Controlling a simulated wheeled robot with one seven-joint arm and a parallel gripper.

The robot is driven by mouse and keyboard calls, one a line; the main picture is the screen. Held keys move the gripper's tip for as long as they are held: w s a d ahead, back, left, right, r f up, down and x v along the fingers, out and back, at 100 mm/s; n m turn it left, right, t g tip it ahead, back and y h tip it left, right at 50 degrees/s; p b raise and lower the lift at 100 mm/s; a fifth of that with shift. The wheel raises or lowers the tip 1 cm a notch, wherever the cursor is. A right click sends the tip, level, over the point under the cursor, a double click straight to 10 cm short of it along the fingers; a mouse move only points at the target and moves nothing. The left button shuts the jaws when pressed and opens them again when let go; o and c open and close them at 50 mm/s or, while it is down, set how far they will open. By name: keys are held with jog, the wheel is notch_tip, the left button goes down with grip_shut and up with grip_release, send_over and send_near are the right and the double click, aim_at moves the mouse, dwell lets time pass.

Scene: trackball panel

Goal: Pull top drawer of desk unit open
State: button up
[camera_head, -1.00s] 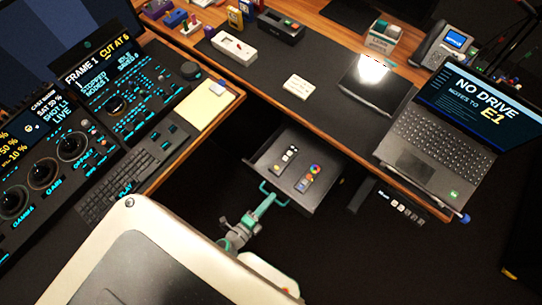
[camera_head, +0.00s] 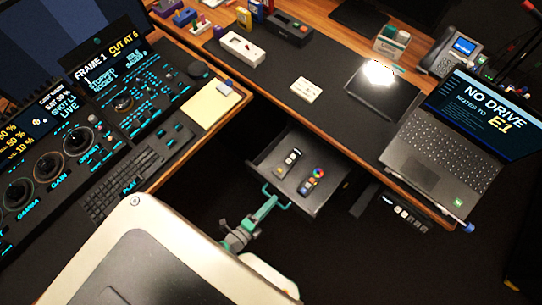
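The top drawer (camera_head: 270,160) of the desk unit is pulled well out from under the desk. Its tray shows, with several small devices lying in it. A teal bar handle (camera_head: 284,205) is on its front edge. My gripper (camera_head: 268,201), at the end of my teal and grey arm, is at the middle of this handle and appears shut on it. The fingertips are small and partly merge with the handle's colour.
The desk top (camera_head: 330,110) above carries a laptop (camera_head: 430,155), a bright tablet (camera_head: 375,95) and a white card (camera_head: 306,90). A control panel (camera_head: 60,150) and keyboard (camera_head: 130,170) stand at the left. Dark free floor lies right of my arm.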

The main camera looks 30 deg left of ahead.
jog(key=v, duration=1)
jog(key=shift+s+d, duration=0.1)
jog(key=d+r+n, duration=0.5)
jog(key=r+n, duration=0.1)
jog(key=r, duration=0.3)
jog(key=d+r+n+y, duration=0.1)
jog(key=d+r+n, duration=0.4)
jog(key=r, duration=0.4)
jog(key=d+r+n+y, duration=0.1)
jog(key=d+r+n, duration=0.5)
jog(key=r+n, duration=0.2)
jog(key=shift+w+r, duration=0.5)
jog(key=shift+r, duration=0.3)
